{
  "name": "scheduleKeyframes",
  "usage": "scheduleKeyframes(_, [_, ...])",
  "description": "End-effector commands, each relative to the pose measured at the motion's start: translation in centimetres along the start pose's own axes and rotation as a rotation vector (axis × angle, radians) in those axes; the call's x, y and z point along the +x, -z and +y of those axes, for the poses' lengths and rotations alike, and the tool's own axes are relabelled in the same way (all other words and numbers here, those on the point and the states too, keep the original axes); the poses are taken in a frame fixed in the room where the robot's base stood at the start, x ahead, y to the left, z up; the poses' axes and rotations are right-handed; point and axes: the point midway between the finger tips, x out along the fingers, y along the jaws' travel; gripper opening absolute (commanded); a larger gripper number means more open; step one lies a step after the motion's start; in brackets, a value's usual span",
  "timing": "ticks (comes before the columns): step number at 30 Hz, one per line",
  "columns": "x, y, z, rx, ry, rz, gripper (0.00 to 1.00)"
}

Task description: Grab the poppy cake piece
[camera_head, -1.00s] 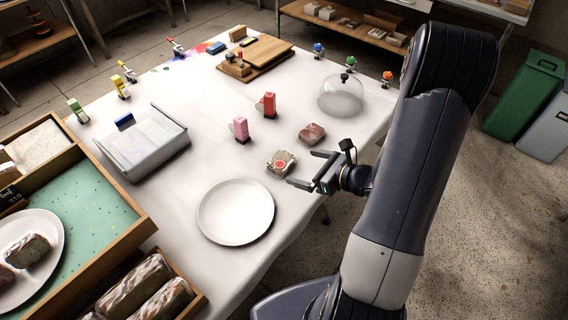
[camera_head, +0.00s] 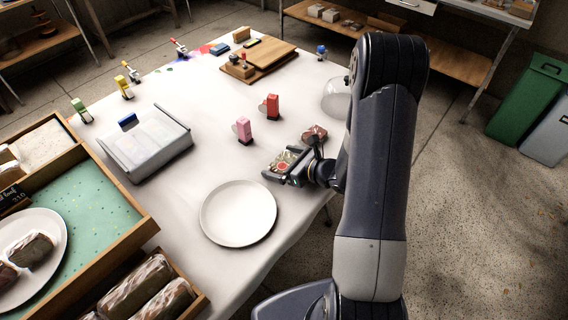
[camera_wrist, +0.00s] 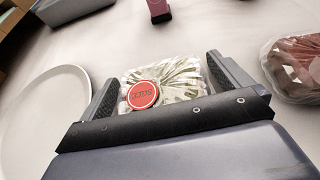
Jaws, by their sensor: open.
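A clear-wrapped cake piece (camera_head: 283,161) with a round red label lies on the white table near its right edge. It also shows in the wrist view (camera_wrist: 178,77), between the two fingers; the label's print is too small to read surely. My gripper (camera_head: 277,165) is open, with a finger on either side of this piece. The wrist view shows the fingers (camera_wrist: 161,76) apart and the piece's near side hidden by the gripper body. A second wrapped piece (camera_head: 314,132), dark reddish, lies just beyond; it shows at the right in the wrist view (camera_wrist: 296,68). I cannot tell which is poppy.
A white plate (camera_head: 238,213) lies left of my gripper. Pink (camera_head: 243,130) and red (camera_head: 272,106) upright items stand beyond it. A glass dome (camera_head: 336,99) is partly hidden behind my arm. A clear-lidded container (camera_head: 147,145) stands left. The table's middle is clear.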

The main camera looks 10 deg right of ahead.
Motion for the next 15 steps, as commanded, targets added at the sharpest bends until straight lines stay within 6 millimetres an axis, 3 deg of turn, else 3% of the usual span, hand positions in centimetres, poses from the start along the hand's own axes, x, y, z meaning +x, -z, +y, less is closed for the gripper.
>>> scheduleKeyframes(4, [-0.03,0.01,-0.01,0.0,0.0,0.0,0.97])
scheduleKeyframes(15, [-0.06,0.01,0.0,0.0,0.0,0.0,0.67])
